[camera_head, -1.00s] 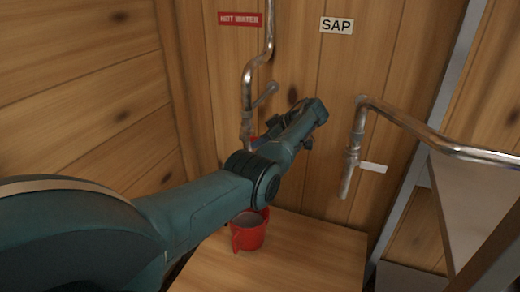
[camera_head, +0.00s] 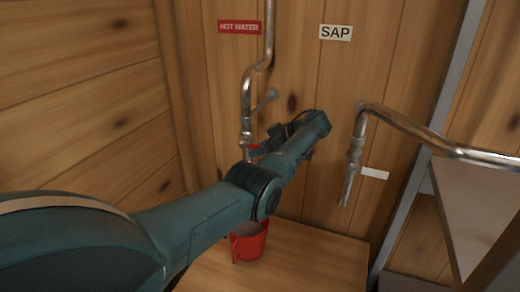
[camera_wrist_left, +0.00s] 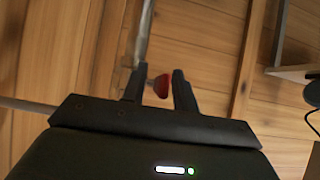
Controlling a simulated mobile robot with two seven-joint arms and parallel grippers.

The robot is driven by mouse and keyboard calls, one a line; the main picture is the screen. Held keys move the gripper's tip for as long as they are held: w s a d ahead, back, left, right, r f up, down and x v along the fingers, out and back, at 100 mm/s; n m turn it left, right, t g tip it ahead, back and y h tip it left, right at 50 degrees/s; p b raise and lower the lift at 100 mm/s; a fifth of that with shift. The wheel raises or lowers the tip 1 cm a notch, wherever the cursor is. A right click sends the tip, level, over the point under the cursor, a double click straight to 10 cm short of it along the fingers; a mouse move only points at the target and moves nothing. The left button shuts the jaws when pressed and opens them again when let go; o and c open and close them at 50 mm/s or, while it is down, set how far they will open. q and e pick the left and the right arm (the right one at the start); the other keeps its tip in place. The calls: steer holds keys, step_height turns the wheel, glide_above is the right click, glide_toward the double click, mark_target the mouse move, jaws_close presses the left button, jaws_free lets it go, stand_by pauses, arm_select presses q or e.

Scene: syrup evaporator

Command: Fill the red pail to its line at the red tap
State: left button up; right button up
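The red pail (camera_head: 248,248) stands upright on a wooden counter, below the hot-water pipe (camera_head: 247,95) and partly behind my left arm. Its inside looks greyish; I cannot make out its line or the level. The red tap handle (camera_head: 255,147) shows as a small red patch at the pipe's lower end, mostly covered by my arm. In the left wrist view the red handle (camera_wrist_left: 161,86) appears between the two fingers of my left gripper (camera_wrist_left: 158,76). The fingers are apart; I cannot tell whether they touch it. My right gripper is out of view.
A "HOT WATER" sign (camera_head: 239,27) and a "SAP" sign (camera_head: 335,32) hang on the plank wall. The sap pipe (camera_head: 356,150) with its white handle (camera_head: 374,174) is at the right. The counter (camera_head: 310,262) is clear right of the pail.

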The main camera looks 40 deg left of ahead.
arm_select(q)
steer(key=shift+d, duration=0.1)
steer(key=b+v, duration=0.1)
steer(key=v, duration=0.6)
steer(key=shift+d+r, duration=0.1)
steer(key=shift+r, duration=0.05)
stand_by(0.4)
